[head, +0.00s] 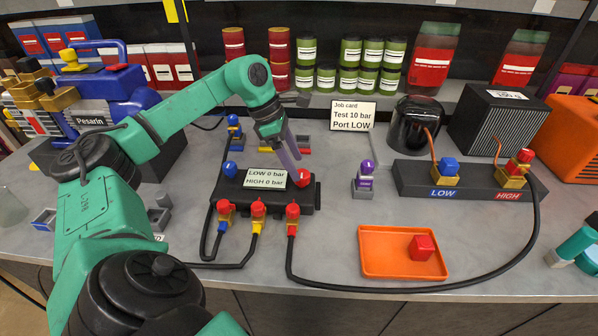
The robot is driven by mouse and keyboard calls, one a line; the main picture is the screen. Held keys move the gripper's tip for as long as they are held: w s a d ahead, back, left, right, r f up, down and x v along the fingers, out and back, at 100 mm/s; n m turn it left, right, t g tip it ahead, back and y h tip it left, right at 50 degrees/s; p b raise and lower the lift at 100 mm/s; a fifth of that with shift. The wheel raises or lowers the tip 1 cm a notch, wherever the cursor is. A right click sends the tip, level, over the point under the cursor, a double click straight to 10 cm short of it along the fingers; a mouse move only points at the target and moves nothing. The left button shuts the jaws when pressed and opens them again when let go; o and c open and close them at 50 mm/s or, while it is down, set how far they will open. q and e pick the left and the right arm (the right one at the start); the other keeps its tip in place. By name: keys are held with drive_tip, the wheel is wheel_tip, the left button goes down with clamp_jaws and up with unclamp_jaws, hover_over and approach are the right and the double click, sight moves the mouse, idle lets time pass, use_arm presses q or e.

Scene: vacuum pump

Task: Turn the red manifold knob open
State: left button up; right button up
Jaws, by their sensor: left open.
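The black manifold (262,201) stands on the grey bench, with a label reading LOW 0 bar, HIGH 0 bar. Its red knob (304,178) is at the right end of the top, and a blue knob (230,169) is at the left end. My left gripper (293,160) points down at the red knob, its fingertips just above or beside it. It is open, though the fingers overlap in this view, and I cannot tell whether they touch the knob. The fingers hide part of the knob's far side. My right gripper is not in view.
Hoses with red-capped fittings (292,211) leave the manifold's front. A purple-topped fitting (366,170) stands to its right. An orange tray (385,264) holds a red cube (422,247). A LOW/HIGH port block (415,178) is farther right.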

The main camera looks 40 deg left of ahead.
sight(301, 173)
use_arm(q)
drive_tip(key=shift+x, duration=1.55)
drive_tip(key=shift+r, duration=0.1)
clamp_jaws()
